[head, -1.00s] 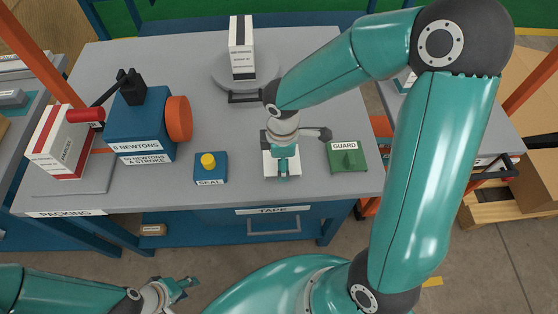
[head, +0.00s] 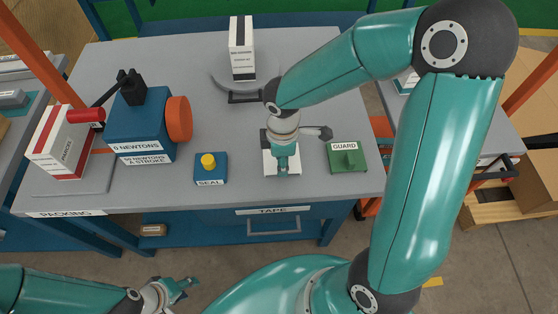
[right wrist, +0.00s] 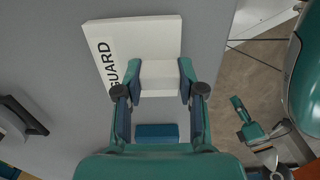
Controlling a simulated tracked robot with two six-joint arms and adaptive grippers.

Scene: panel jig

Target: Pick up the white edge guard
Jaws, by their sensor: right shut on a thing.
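The white edge guard (right wrist: 135,50) is a flat white plate with a raised white block, lettered GUARD, in the right wrist view. In the head view it shows as a white patch (head: 270,165) on the grey bench, partly hidden by my right gripper (head: 284,172). My right gripper (right wrist: 160,100) is shut on the raised block, with one finger on each side. The guard looks to be at bench level; I cannot tell if it touches. My left gripper (head: 182,288) is low in front of the bench, apart from the guard; its finger opening is unclear.
A green block lettered GUARD (head: 347,157) stands just right of my right gripper. A blue SEAL box with a yellow button (head: 209,168) is to the left. A blue press (head: 140,125), a red-and-white carton (head: 62,142) and a black-and-white box (head: 241,48) stand further off.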

